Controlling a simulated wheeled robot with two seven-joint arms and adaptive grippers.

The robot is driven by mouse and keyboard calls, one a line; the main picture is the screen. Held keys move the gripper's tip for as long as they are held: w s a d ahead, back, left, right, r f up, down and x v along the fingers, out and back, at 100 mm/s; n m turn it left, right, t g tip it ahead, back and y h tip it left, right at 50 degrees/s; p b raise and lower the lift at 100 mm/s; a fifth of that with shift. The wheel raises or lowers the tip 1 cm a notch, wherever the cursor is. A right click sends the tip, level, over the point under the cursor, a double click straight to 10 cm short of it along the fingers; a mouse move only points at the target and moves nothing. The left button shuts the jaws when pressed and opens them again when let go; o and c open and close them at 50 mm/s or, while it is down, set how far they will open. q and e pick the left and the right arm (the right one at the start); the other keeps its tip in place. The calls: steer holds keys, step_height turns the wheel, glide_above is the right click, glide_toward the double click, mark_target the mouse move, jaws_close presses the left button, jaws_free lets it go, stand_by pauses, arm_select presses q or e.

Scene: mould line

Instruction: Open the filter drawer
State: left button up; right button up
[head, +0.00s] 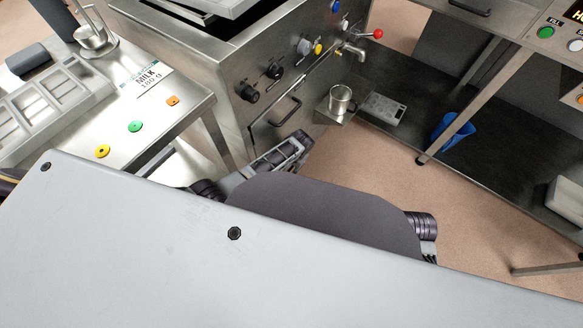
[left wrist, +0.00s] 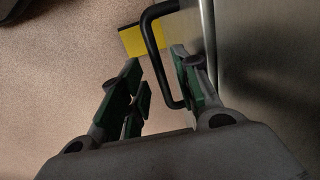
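The filter drawer appears to be the steel front panel (head: 266,133) low on the machine. It carries a black bar handle (head: 291,114) and looks shut. My left gripper (head: 301,141) is just below and in front of this handle in the head view. In the left wrist view my left gripper (left wrist: 163,85) is open, and the black handle (left wrist: 157,62) runs down between its two fingers. The handle's lower end is close to the right finger; whether it touches cannot be told. My right gripper does not show.
Knobs (head: 274,71) and a red-tipped tap (head: 377,34) sit on the machine front. A metal cup (head: 340,99) stands right of my gripper. A bench with a milk label (head: 150,82) is at left. A blue container (head: 452,131) is under the right-hand frame.

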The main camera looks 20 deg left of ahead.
arm_select(q)
steer(key=shift+f, duration=0.25)
jaws_close()
stand_by(0.3)
